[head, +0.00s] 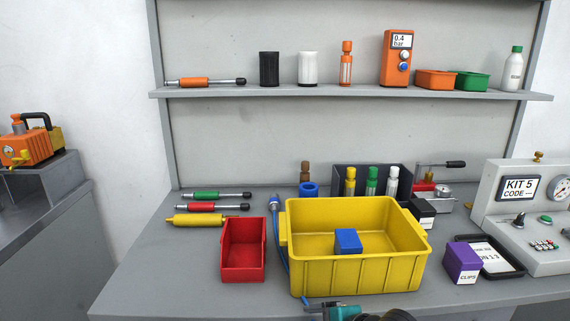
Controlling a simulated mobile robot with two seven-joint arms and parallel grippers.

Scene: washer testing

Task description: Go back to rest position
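Neither of my grippers shows clearly in the head view. A teal and black item (345,312) is cut off by the bottom edge, in front of the yellow bin; I cannot tell what it is. The yellow bin (360,275) stands on the grey workbench (150,275) with a blue block (348,241) inside it. An empty red bin (243,272) stands to its left.
A purple clips box (462,262) and a dark tray (497,257) lie right of the yellow bin, before the KIT 5 panel (520,205). Several tools, including a yellow one (195,220), lie at the left. A shelf (350,92) runs above. The bench's front left is clear.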

